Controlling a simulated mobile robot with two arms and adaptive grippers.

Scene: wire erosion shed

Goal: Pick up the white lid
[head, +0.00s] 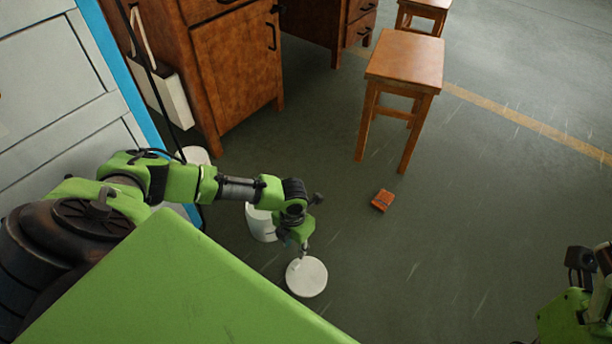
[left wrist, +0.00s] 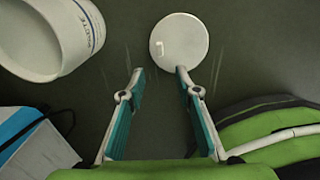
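The white lid (head: 306,277) is a round flat disc, low over or on the dark green floor. It also shows in the left wrist view (left wrist: 185,40), with a small pale raised piece near its left side. My left gripper (head: 304,247) is just above the lid's far edge in the head view. In the left wrist view my left gripper (left wrist: 160,73) has its two fingers apart with nothing between them. The right fingertip overlaps the lid's lower edge in the picture; contact cannot be told. Part of my right arm shows at the lower right; its fingers cannot be made out.
A white bucket (head: 259,222) stands beside my left gripper and shows large in the left wrist view (left wrist: 75,38). An orange-brown object (head: 382,201) lies on the floor. A wooden stool (head: 407,62) and cabinet (head: 238,65) stand farther back. The floor to the right is clear.

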